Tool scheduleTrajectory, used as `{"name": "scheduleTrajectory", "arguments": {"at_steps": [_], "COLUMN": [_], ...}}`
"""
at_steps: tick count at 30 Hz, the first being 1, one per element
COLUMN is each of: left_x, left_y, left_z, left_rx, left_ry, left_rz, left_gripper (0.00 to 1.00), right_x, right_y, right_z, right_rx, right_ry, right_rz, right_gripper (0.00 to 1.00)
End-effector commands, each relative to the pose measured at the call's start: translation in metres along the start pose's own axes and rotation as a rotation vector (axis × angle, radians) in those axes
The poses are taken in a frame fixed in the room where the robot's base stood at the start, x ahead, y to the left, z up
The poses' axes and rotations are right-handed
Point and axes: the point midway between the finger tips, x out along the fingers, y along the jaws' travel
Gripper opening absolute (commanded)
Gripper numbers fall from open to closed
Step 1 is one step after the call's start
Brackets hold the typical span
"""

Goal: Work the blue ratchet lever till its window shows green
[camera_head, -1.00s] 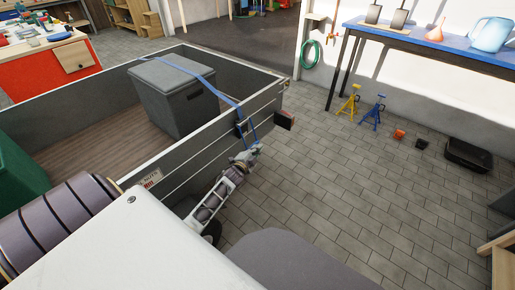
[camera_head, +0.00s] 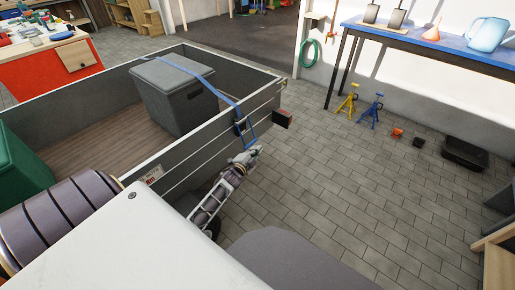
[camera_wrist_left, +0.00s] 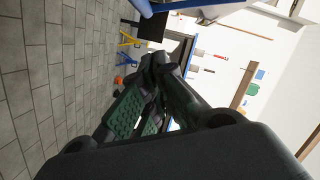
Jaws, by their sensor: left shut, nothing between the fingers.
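A blue strap (camera_head: 220,93) runs over a grey lidded box (camera_head: 172,98) and down the trailer's side wall. The ratchet (camera_head: 240,127) sits on that wall, with a blue lever-like frame (camera_head: 251,139) hanging below it. Its window and colour are too small to tell. My left gripper (camera_head: 255,151) is shut and empty at the lower end of the blue frame; I cannot tell whether they touch. In the left wrist view the shut fingers (camera_wrist_left: 163,62) show, with a blue piece (camera_wrist_left: 146,8) at the top edge beyond them. My right gripper is not in view.
A green bin (camera_head: 22,160) is at left. Yellow (camera_head: 346,104) and blue (camera_head: 372,110) jack stands are on the floor beyond.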

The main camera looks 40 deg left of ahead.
Motion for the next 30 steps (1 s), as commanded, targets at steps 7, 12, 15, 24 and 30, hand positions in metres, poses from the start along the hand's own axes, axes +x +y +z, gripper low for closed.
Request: {"name": "scheduleTrajectory", "arguments": {"at_steps": [7, 12, 15, 24, 30], "left_x": [-0.025, -0.042, -0.052, -0.069, -0.071], "left_y": [0.000, 0.000, 0.000, -0.001, -0.001], "left_z": [0.000, 0.000, 0.000, 0.000, 0.001], "left_rx": [-0.001, 0.000, -0.001, 0.000, 0.000], "left_ry": [-0.002, -0.002, -0.002, -0.001, -0.001], "left_rz": [0.001, 0.002, 0.002, 0.000, 0.000], "left_gripper": [0.00, 0.00, 0.00, 0.00, 0.00], "right_x": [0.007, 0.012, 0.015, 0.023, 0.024], "right_y": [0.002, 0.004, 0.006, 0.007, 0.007], "right_z": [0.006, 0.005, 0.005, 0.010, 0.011], "right_rx": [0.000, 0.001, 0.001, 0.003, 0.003], "right_ry": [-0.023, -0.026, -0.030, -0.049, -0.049], "right_rz": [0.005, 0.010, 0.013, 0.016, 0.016], "right_gripper": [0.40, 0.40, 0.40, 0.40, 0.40]}}
